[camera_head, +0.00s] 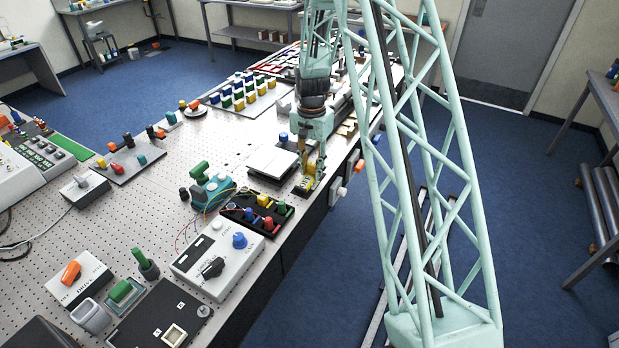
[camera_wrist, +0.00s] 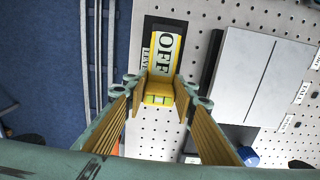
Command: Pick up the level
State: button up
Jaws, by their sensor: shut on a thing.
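The level (camera_wrist: 158,98) is a small yellow block with a pale green vial. In the wrist view it sits between the fingertips of my gripper (camera_wrist: 160,88), which is shut on it. Behind it is a dark plate (camera_wrist: 150,30) with a partly hidden white label and a yellow-bordered "OFF" sign (camera_wrist: 166,52). I cannot tell whether the level touches the plate. In the head view my gripper (camera_head: 312,172) points down at the table's right edge, with a bit of yellow at its tips.
A flat white-topped device (camera_head: 272,161) stands just left of my gripper; it also shows in the wrist view (camera_wrist: 262,75). A black tray with coloured knobs (camera_head: 262,212) lies nearer the front. Blue floor (camera_wrist: 45,70) is beyond the table edge.

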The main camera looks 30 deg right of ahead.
jog(key=shift+r, duration=0.1)
dwell(0.3)
jog(key=shift+r, duration=1.55)
jog(key=shift+s+d+r, duration=0.15)
jog(key=shift+s, duration=0.15)
jog(key=s+d, duration=0.2)
jog(key=s, duration=0.5)
jog(key=s+d+r+b, duration=0.1)
jog(key=s+d, duration=0.2)
jog(key=s, duration=0.4)
jog(key=shift+s+d+r, duration=0.15)
jog(key=shift+d+r, duration=0.05)
jog(key=shift+d, duration=0.05)
